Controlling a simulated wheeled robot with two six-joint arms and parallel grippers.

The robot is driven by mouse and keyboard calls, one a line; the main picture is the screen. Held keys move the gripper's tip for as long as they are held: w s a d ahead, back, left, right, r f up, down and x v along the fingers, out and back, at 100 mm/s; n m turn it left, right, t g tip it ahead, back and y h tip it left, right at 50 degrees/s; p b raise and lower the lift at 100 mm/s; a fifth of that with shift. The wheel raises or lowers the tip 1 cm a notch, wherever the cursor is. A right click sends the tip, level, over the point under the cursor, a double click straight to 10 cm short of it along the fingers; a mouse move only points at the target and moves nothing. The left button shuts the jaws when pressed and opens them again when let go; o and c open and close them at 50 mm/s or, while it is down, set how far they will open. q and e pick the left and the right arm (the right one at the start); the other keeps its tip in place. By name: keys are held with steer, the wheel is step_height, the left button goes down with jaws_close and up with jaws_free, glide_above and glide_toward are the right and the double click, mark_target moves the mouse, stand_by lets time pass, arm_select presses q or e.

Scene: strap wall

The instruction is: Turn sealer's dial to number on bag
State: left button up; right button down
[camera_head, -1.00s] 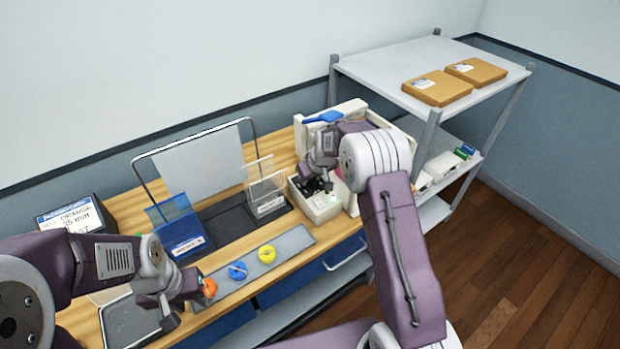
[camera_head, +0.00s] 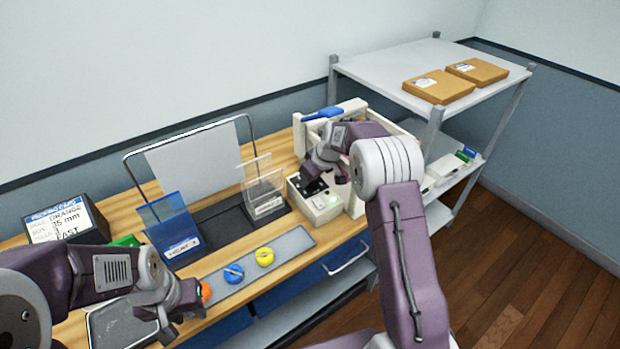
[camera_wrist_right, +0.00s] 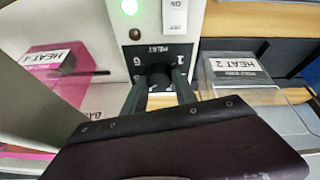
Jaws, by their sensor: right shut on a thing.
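The sealer (camera_head: 322,208) is a white box at the bench's right end with a lit green lamp. Its dark dial (camera_wrist_right: 158,74) shows in the right wrist view below the HEAT lettering. My right gripper (camera_wrist_right: 160,86) has a finger on each side of the dial and is shut on it. The number the dial points to is too small to tell. A pink bag (camera_wrist_right: 75,88) labelled HEAT 4 and a clear bag holder (camera_wrist_right: 250,95) labelled HEAT 2 flank the sealer. My left gripper (camera_head: 182,312) is by an orange round piece (camera_head: 205,292); its jaws are unclear.
A packing card (camera_head: 60,219) reading ORANGE, 35 mm, FAST stands at the left. A blue bag (camera_head: 168,228) stands in a rack. Blue (camera_head: 233,274) and yellow (camera_head: 265,257) round pieces lie on a grey strip. A shelf (camera_head: 400,70) with brown boxes stands right.

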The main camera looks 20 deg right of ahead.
steer(key=shift+d, duration=0.1)
steer(key=c, duration=1.3)
jaws_free()
steer(key=shift+s, duration=0.2)
steer(key=shift+r, duration=0.1)
steer(key=b+v, duration=0.1)
steer(key=v, duration=0.8)
